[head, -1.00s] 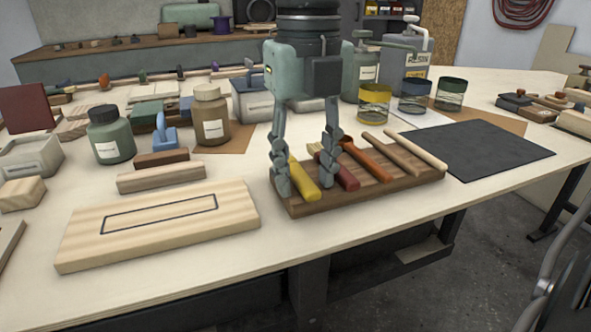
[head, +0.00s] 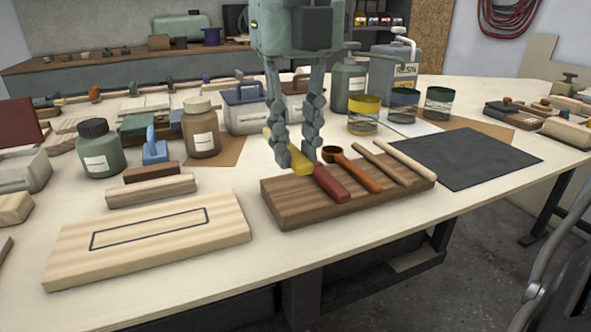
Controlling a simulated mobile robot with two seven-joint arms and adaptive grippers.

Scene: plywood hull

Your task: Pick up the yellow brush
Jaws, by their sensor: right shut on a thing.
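The yellow brush (head: 301,164) is between the fingers of my right gripper (head: 296,157). The gripper is shut on its handle and holds it tilted above the left end of the dark wooden rack (head: 305,210). The fingers hide part of the brush. The red-handled tool (head: 331,184) lies on the rack just to the right of the brush and partly below it. My left gripper is not in view.
An orange spoon-like tool (head: 352,169) and two pale sticks lie further right on the rack. A pale wooden block (head: 150,240) is to the left. Jars and a blue-lidded box stand behind. A black mat (head: 465,158) lies to the right.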

